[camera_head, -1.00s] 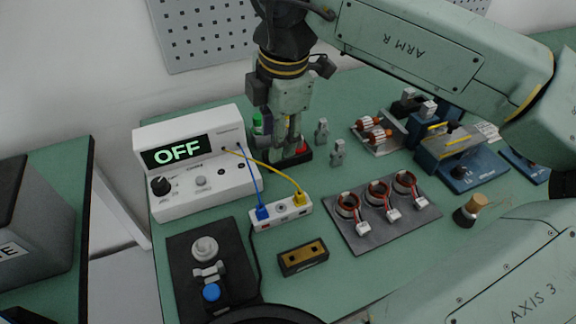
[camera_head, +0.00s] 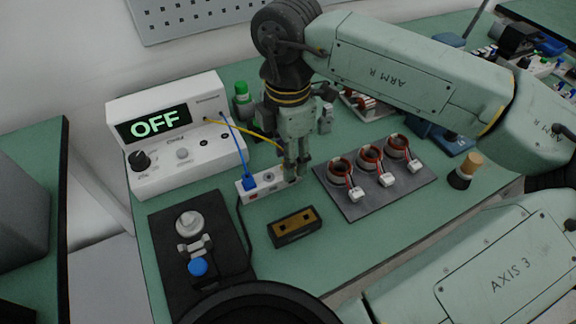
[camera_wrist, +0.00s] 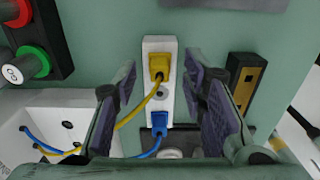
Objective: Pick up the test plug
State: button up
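A yellow plug (camera_wrist: 159,66) and a blue plug (camera_wrist: 156,138) stand in a white socket block (camera_wrist: 152,104); the frames do not show which is called the test plug. My gripper (camera_wrist: 162,66) is open, with its two pads apart on either side of the yellow plug in the wrist view. No contact shows. In the head view my gripper (camera_head: 292,178) points down at the right end of the block and hides the yellow plug. The blue plug (camera_head: 249,184) shows at the block's left end.
Yellow and blue cables run to a white tester (camera_head: 185,150) reading OFF. A black and brass block (camera_head: 295,228) lies in front of the sockets. A grey mat (camera_head: 375,180) with three copper coils lies to the right. A dark fixture (camera_head: 200,245) stands front left.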

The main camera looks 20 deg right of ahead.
jog(key=shift+f, duration=0.55)
jog(key=shift+c, duration=0.3)
grip_shut()
